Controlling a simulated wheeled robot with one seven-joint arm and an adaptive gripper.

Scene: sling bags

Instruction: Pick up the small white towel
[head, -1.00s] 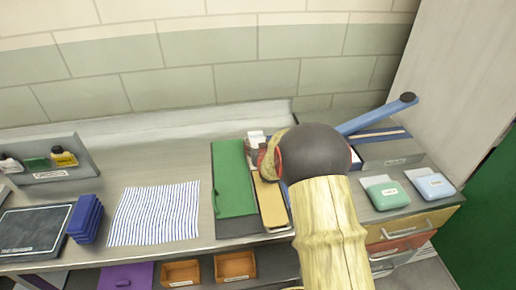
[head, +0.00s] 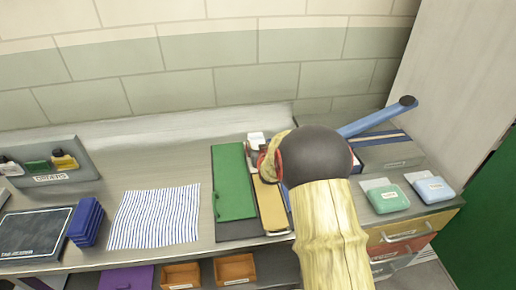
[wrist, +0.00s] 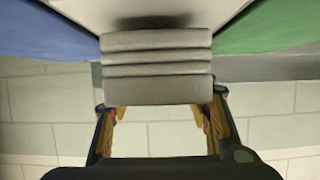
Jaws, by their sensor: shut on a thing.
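The small white towel (wrist: 158,68) looks like a folded, pale grey-white stack with several layers in the wrist view. My gripper (wrist: 158,98) is shut on it, with one finger at each side edge. A dark shadow lies just beyond the towel, and I cannot tell whether it touches the surface below. In the head view, my dark round wrist and pale arm hide most of the gripper, and I cannot make out the held towel there.
A blue bar (head: 375,118) and a grey box (head: 390,153) are at right. Green (head: 391,199) and blue (head: 433,189) packets sit on the drawers. A striped cloth (head: 155,216) lies on the counter.

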